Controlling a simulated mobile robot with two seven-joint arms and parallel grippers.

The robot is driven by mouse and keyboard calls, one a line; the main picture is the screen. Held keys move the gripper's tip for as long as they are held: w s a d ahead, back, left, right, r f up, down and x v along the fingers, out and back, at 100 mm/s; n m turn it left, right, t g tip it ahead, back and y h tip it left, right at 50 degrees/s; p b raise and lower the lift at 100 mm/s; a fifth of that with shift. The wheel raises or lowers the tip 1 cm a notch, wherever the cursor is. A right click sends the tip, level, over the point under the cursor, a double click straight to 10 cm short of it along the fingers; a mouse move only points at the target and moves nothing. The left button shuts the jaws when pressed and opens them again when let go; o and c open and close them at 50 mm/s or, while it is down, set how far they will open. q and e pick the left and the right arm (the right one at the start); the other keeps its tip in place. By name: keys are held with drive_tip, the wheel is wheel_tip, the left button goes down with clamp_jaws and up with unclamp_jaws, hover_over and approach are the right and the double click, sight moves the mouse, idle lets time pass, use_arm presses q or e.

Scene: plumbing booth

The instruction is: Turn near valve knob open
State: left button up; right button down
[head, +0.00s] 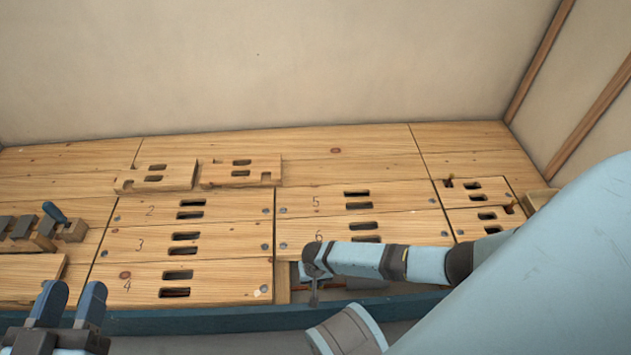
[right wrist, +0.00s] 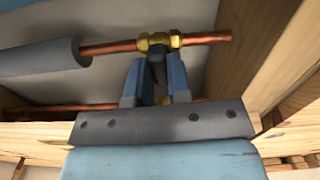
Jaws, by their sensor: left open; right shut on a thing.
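In the right wrist view, a brass valve (right wrist: 158,41) sits on a copper pipe (right wrist: 205,38). Its dark knob (right wrist: 157,72) lies between the two blue fingers of my right gripper (right wrist: 152,68), which is shut on it. The fingers hide most of the knob, so its turn angle cannot be told. In the head view, my right arm reaches from the right to the floor opening (head: 340,293) at the front; the valve is not clear there. My left gripper (head: 69,300) is open and empty at the lower left.
Numbered wooden floor panels (head: 375,199) with slots surround the opening. Two loose boards (head: 160,176) lie on the panels at the back. A rack with a blue-handled tool (head: 55,212) stands at left. Grey pipe insulation (right wrist: 40,58) and wooden joists (right wrist: 285,60) flank the valve.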

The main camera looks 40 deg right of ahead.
drive_tip(key=shift+a+r+n+p, duration=0.1)
drive_tip(key=shift+r+n+p, duration=0.4)
drive_tip(key=shift+p, duration=0.6)
drive_tip(key=shift+f+n+p, duration=0.3)
drive_tip(key=shift+n+p, duration=0.5)
drive_tip(key=shift+n, duration=0.2)
drive_tip(key=n, duration=0.2)
drive_tip(key=shift+f+n+p, duration=0.15)
drive_tip(key=shift+n+p, duration=0.2)
drive_tip(key=shift+n, duration=0.05)
drive_tip(key=n, duration=0.3)
drive_tip(key=shift+n, duration=0.3)
drive_tip(key=n, duration=0.3)
drive_tip(key=shift+n+p, duration=0.3)
use_arm(q)
drive_tip(key=shift+s+d+r+n+g+y, duration=0.2)
drive_tip(key=shift+s+d+r+n, duration=0.15)
drive_tip(key=shift+s+n, duration=0.4)
drive_tip(key=shift+s+d+r+n+g+y, duration=0.1)
drive_tip(key=shift+s+d+r+n+y, duration=0.2)
drive_tip(key=shift+n, duration=0.65)
use_arm(e)
drive_tip(key=shift+w+n, duration=0.1)
drive_tip(key=shift+n, duration=2)
use_arm(q)
drive_tip(key=shift+s, duration=0.1)
use_arm(e)
drive_tip(key=c, duration=1.1)
unclamp_jaws()
